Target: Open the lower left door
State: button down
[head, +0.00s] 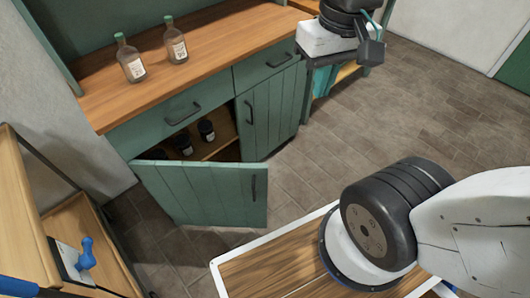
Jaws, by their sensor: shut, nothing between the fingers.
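The lower left door (205,193) of the green cabinet stands part-way open in the head view. It is hinged at its left side, and its free right edge swings out over the floor. Its dark handle (253,188) is near that free edge. Behind it the shelf (222,140) inside shows, with dark jars (207,130) on it; the lower interior is hidden by the door. The lower right door (275,108) is closed. My arm enters from the right, near the front, apart from the door in the picture. My gripper is not in view.
Two labelled bottles (130,60) stand on the wooden countertop (215,50). A side stand with a black and white device (335,30) is right of the cabinet. A wooden shelf unit (25,210) is at left. Tiled floor (400,120) is clear right of the door.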

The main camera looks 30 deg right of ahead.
jog(key=w+f+m+g+y, duration=0.1)
jog(key=w+f+m+g, duration=0.25)
jog(key=w+f, duration=1.85)
jog(key=s+a+f, duration=0.1)
jog(key=s+f, duration=0.1)
jog(key=f, duration=0.7)
jog(key=s+a+f+m, duration=0.1)
jog(key=s+a+f, duration=0.1)
jog(key=f, duration=0.8)
jog(key=shift+a+f, duration=0.2)
jog(key=shift+a, duration=0.05)
jog(key=shift+m, duration=0.25)
